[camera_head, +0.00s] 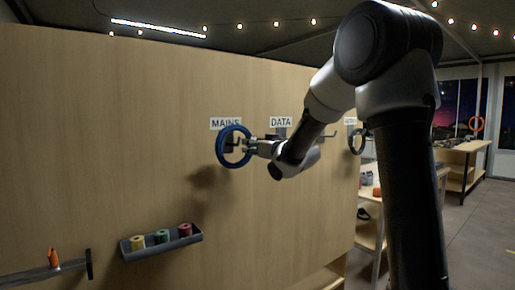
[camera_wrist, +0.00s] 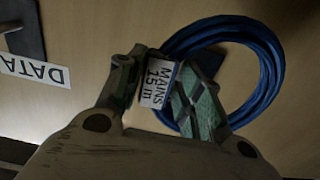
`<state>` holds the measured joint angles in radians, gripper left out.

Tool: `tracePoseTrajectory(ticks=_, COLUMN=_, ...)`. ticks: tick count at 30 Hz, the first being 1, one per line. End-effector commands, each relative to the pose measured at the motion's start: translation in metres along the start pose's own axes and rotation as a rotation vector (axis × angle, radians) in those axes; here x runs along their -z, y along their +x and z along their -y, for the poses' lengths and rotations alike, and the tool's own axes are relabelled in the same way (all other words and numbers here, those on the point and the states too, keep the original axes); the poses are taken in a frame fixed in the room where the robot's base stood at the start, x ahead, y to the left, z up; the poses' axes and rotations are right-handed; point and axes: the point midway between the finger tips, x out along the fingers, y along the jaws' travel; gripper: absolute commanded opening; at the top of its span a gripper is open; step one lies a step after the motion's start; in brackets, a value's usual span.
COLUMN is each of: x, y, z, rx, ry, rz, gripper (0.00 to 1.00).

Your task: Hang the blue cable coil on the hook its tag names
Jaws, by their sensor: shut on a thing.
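The blue cable coil (camera_head: 221,151) is upright against the wooden panel at the hook place labelled MAINS (camera_head: 226,123). In the wrist view the coil (camera_wrist: 272,62) is a round loop beyond the fingers. Its white tag (camera_wrist: 157,84) reads "MAINS 15 m" and sits between the fingertips. My gripper (camera_head: 249,147) is shut on the coil at its tag side; the fingers also show in the wrist view (camera_wrist: 160,88). The MAINS hook is mostly hidden by the coil, so I cannot tell whether the coil rests on it. The DATA label (camera_head: 281,122) is to the right.
A dark coil (camera_head: 358,140) hangs further right, by a partly hidden label. A tray with coloured rolls (camera_head: 161,243) is low on the panel, left of a bench (camera_head: 367,232). An orange-handled item (camera_head: 53,257) is at lower left. The panel left of MAINS is bare.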

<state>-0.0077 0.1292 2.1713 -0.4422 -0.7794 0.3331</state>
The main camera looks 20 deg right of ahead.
Motion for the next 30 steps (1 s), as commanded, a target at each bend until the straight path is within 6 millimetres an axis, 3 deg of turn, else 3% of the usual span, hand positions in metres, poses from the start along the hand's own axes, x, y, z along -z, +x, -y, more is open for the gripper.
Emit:
tracePoseTrajectory(ticks=5, x=0.001, y=0.016, z=0.0, rx=0.0, ry=0.001, rz=-0.002, gripper=0.0)
tracePoseTrajectory(ticks=15, x=-0.023, y=0.015, z=0.0, rx=0.0, ry=0.001, rz=-0.001, gripper=0.0)
tracePoseTrajectory(ticks=29, x=-0.028, y=0.014, z=0.0, rx=0.0, ry=0.001, rz=-0.003, gripper=0.0)
tracePoseTrajectory(ticks=30, x=-0.028, y=0.014, z=0.0, rx=0.0, ry=0.001, rz=-0.003, gripper=0.43)
